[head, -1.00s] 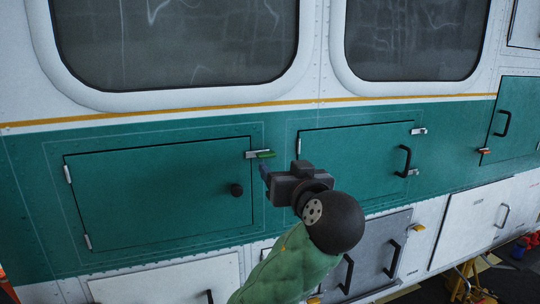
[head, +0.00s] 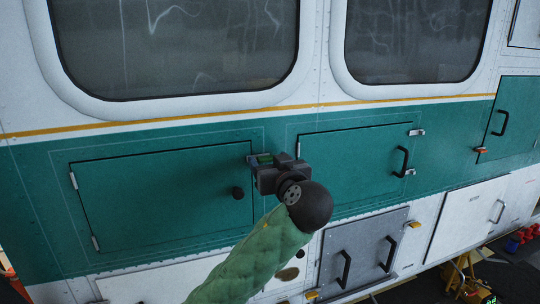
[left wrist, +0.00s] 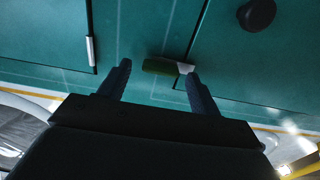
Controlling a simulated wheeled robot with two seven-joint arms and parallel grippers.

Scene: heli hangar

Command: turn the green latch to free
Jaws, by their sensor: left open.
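The green latch (head: 264,158) sits at the upper right corner of the left green door (head: 150,200), which is shut. Its green bar lies sideways, with a pale metal end at the door's edge. My left gripper (head: 267,163) is at the latch and partly covers it in the head view. In the left wrist view the gripper (left wrist: 157,74) is open, with one finger near each end of the latch (left wrist: 162,66). I cannot tell whether a finger touches it. My right gripper is not in view.
A black knob (head: 238,193) is on the left door, below the latch. A second green door (head: 350,165) with a black handle (head: 401,161) is to the right. Grey and white panels with handles lie below. Two dark windows (head: 180,50) are above.

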